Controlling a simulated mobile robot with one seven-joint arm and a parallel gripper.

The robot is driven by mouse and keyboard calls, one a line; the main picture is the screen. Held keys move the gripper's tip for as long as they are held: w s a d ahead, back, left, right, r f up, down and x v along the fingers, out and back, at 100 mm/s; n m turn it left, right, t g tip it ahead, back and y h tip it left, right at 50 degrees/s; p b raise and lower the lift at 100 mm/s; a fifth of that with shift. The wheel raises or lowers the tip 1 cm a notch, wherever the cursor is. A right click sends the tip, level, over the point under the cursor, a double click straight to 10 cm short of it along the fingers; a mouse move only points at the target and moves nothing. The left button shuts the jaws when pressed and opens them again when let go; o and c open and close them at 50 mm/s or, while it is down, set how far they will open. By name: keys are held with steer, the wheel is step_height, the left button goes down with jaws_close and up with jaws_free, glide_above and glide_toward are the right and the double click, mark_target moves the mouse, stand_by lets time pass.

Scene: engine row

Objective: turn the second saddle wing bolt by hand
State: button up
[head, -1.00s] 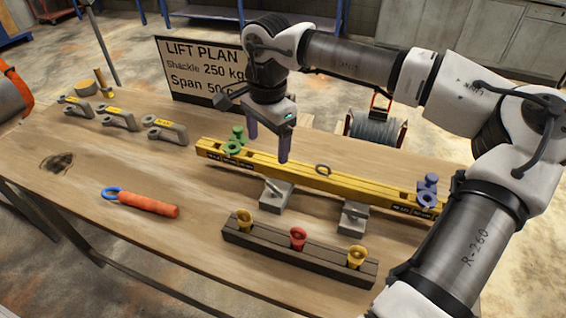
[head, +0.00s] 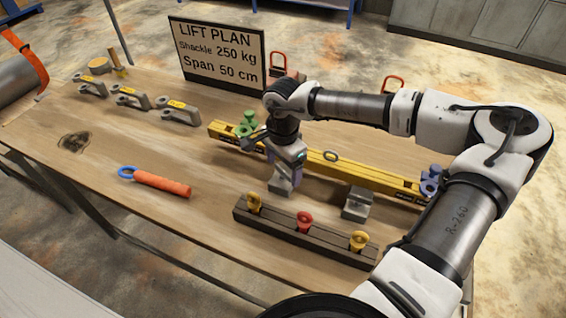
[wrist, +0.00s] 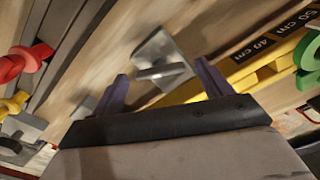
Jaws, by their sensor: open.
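Two grey saddle blocks stand in front of the yellow beam (head: 335,169). My gripper (head: 284,176) is open and points down over the left saddle (head: 281,188), partly hiding it in the head view. The right saddle (head: 357,204) stands clear of my gripper. In the wrist view, a saddle (wrist: 153,47) with a grey wing bolt (wrist: 166,72) shows between the two purple fingers, with nothing held. I cannot tell from this view whether the fingers touch the wing. Which saddle counts as second is not marked.
A dark rack (head: 278,229) with yellow and red eye pieces stands in front of the saddles. A green shackle (head: 247,124) and a blue one (head: 430,181) sit at the beam's ends. An orange-handled tool (head: 162,184) lies left, with bare table around it.

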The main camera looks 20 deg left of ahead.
steer(key=shift+f, duration=0.2)
steer(key=c, duration=1)
steer(key=shift+f+b, duration=0.1)
steer(key=shift+b, duration=0.2)
